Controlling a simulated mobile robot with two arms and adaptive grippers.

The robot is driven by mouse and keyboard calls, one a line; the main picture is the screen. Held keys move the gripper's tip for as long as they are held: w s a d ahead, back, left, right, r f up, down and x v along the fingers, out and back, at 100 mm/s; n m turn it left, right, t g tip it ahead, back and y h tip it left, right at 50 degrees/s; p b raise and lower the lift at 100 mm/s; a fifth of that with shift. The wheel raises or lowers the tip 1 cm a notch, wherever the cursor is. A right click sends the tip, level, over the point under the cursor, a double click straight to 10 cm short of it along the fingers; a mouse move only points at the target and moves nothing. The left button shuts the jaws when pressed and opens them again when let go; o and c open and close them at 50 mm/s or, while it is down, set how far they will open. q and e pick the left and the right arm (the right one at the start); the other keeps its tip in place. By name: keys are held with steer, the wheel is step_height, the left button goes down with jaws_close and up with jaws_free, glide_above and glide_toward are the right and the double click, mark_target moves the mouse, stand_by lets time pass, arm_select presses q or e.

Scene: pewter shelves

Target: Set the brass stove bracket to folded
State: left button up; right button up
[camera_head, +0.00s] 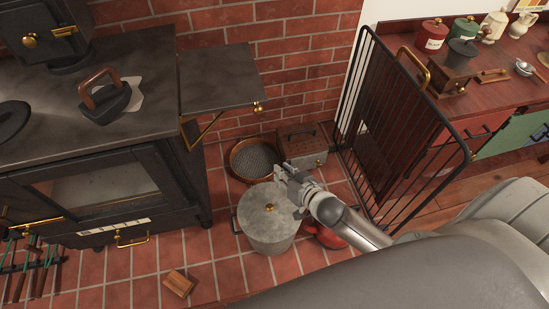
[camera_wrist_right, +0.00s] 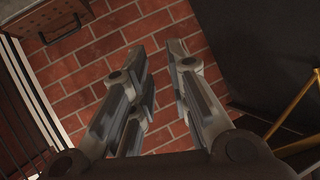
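The brass stove bracket (camera_head: 205,130) shows in the head view as a slanted brass bar under the dark side shelf (camera_head: 222,78) of the black stove (camera_head: 95,165). The shelf stands out level from the stove's right side. In the right wrist view the brass bracket (camera_wrist_right: 292,108) is at the right edge, beside a dark surface. My right gripper (camera_head: 284,173) is above the lidded pot, to the right of the bracket and apart from it. In the wrist view its fingers (camera_wrist_right: 158,52) are parted with nothing between them. My left gripper is not in view.
A black metal gate (camera_head: 385,130) is at the right. An iron (camera_head: 108,100) sits on the stove. A small wooden block (camera_head: 178,283) lies on the floor.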

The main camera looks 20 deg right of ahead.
mark_target(213, 124)
steer(key=a+r+t, duration=0.1)
steer(key=a+r, duration=0.1)
steer(key=r, duration=0.1)
steer(key=a+r+n+t+y+b, duration=0.1)
steer(key=a+r, duration=0.1)
steer(key=s+a+r+n+t, duration=0.1)
steer(key=a+r, duration=0.1)
steer(key=r, duration=0.1)
steer(key=shift+a+r+t, duration=0.2)
steer(key=shift+r+t, duration=0.15)
steer(key=shift+t, duration=0.05)
jaws_close()
step_height(213, 124, up, 8)
steer(key=s+a+n+t+y+b, duration=0.1)
steer(key=s+a+n+t, duration=0.1)
steer(key=t, duration=0.1)
steer(key=p+x, duration=0.3)
steer(key=x, duration=1)
steer(key=shift+w+r, duration=0.25)
steer(key=shift+r, duration=0.2)
